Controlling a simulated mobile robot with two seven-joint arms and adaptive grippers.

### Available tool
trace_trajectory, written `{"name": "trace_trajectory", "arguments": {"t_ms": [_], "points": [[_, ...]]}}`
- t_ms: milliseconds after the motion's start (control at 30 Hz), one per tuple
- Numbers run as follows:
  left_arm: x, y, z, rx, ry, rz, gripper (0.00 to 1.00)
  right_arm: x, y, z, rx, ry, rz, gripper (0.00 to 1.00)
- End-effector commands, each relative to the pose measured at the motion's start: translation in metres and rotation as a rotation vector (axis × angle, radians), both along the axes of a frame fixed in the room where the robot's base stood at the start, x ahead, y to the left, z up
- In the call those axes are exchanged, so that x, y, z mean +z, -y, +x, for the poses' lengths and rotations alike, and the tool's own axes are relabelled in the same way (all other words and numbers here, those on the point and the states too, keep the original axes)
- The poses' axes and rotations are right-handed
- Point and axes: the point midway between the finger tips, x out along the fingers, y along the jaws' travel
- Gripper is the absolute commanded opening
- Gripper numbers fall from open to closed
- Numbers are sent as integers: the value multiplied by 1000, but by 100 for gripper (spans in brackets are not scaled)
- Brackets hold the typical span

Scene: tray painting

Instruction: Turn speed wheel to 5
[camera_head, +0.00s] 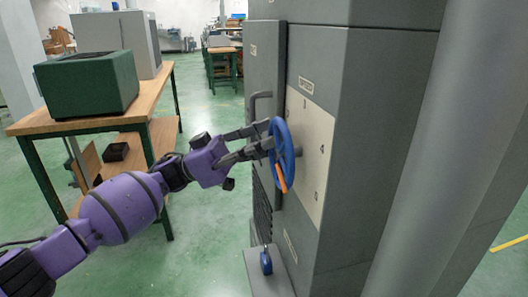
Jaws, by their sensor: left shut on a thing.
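The speed wheel (291,157) is a blue ring on the front of a tall grey cabinet (375,130). An orange mark or handle (280,178) sits at the wheel's lower left. Behind the wheel is a pale dial plate (319,150) with small dark numbers around it; a 5 or 6 shows at the lower right, but the digits are hard to read. My left gripper (268,138) reaches in from the left and is shut on the wheel's rim at its left side. The fingertips are partly hidden by the rim. My right gripper is not in view.
A wooden workbench (160,95) with green legs stands at the left, holding a dark green box (88,84) and a grey-white machine (118,40). A bent handle (256,101) sits on the cabinet near my gripper. A small blue object (266,262) is at the cabinet's base. Green floor is open between bench and cabinet.

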Motion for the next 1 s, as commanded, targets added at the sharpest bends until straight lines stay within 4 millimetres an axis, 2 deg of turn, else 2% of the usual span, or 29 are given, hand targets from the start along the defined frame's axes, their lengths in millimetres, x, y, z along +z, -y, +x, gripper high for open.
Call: {"name": "trace_trajectory", "arguments": {"t_ms": [267, 733, 767, 867, 1000], "points": [[4, 1, -2, -6, 78, 25, 0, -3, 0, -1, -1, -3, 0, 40], [4, 1, -2, -7, 90, 30, 0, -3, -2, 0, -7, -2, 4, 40], [4, 1, -2, -7, 90, 30, 12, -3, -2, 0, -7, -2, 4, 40], [4, 1, -2, -6, 88, 29, 25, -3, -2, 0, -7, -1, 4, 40], [5, 1, -1, -5, 88, 29, 27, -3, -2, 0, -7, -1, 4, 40]]}}
